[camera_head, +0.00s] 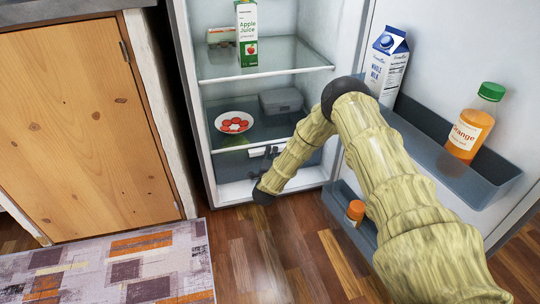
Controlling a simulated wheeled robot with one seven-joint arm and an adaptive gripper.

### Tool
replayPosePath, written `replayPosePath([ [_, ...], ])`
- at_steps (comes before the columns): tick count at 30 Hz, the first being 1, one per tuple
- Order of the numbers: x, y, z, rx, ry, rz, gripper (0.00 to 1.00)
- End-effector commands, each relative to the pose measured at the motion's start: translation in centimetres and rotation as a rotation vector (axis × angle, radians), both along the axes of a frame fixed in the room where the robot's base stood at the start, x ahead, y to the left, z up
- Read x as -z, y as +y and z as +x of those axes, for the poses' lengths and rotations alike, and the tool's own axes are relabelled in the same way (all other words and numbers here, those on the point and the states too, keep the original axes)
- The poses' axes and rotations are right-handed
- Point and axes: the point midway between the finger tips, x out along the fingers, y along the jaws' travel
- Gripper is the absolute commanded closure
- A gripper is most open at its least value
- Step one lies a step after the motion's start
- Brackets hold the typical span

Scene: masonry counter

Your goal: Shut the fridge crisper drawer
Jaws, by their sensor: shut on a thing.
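The crisper drawer (231,166) is the grey, see-through box at the bottom of the open fridge, below the lower shelf. Its pale handle (258,151) runs along the top of its front. My small dark gripper (269,152) is at this handle and shut on it. My arm comes in from the lower right and bends down in front of the drawer, hiding its right part. How far the drawer stands out is hard to tell from this angle.
The fridge door stands open at right, its bins holding a milk carton (387,66), an orange juice bottle (473,122) and a small orange-capped bottle (355,211). Shelves hold an apple juice carton (247,34), a plate (234,122) and a grey container (281,101). A wooden cabinet (82,125) stands left.

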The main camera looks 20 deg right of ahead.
Motion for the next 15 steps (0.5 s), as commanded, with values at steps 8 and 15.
replayPosePath([
  [8,0.1,-0.14,0.0,0.0,0.001,0.0,0.61],
  [15,0.04,-0.03,-0.34,0.002,0.001,0.0,0.61],
])
